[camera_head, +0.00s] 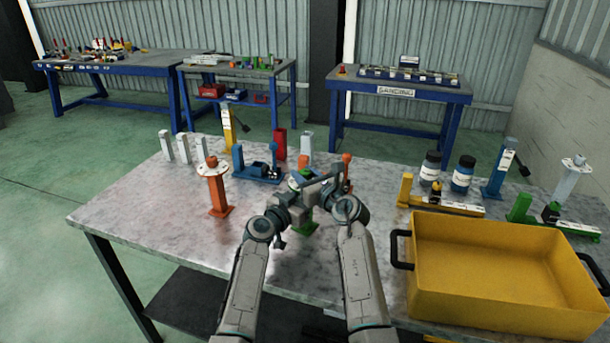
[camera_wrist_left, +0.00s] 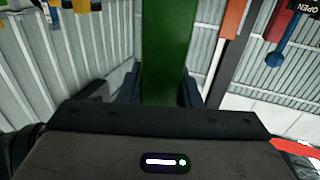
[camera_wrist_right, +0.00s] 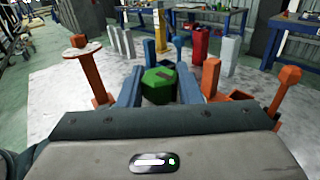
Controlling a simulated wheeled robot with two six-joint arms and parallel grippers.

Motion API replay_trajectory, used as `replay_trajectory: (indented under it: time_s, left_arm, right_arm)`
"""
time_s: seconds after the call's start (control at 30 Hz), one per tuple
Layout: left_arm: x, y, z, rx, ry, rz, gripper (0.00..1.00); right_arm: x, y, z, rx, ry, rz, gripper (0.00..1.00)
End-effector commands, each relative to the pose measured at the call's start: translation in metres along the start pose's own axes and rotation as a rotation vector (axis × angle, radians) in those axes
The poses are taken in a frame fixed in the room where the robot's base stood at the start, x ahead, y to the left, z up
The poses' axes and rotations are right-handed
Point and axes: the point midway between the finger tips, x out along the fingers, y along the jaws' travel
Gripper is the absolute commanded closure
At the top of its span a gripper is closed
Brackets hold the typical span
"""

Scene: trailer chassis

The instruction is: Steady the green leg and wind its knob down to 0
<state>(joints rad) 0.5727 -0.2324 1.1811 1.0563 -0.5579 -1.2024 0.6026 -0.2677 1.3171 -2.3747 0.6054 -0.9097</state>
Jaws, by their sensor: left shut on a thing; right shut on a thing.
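The green leg (camera_head: 306,229) stands at the front middle of the grey table, mostly hidden behind my arms in the head view. In the left wrist view its green post (camera_wrist_left: 167,45) runs between the fingers of my left gripper (camera_wrist_left: 162,84), which is shut on it. The leg's green knob (camera_wrist_right: 158,85) shows in the right wrist view, between the blue-grey fingers of my right gripper (camera_wrist_right: 158,76), which is shut on it from above. A dark mark lies across the knob's top; I cannot read any number.
An orange leg with a round white plate (camera_head: 211,170) stands to the left. A blue clamp-like device (camera_head: 258,172) and a red post (camera_head: 280,143) stand behind. A yellow bin (camera_head: 500,312) fills the front right. The table's front left is clear.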

Motion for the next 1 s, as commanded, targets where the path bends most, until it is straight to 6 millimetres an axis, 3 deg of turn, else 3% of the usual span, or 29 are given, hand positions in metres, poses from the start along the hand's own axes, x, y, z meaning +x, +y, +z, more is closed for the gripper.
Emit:
replay_trajectory:
  time_s: [0.7, 1.0]
  left_arm:
    - [0.0001, 0.0005, 0.0001, 0.0, 0.0, 0.001, 1.0]
    - [0.0002, 0.0007, 0.0001, 0.0, 0.0, 0.002, 1.0]
  right_arm:
    - [0.0008, -0.0005, -0.0008, 0.002, 0.002, 0.41, 0.91]
    - [0.0002, 0.0, -0.001, 0.003, 0.0, 0.508, 0.91]
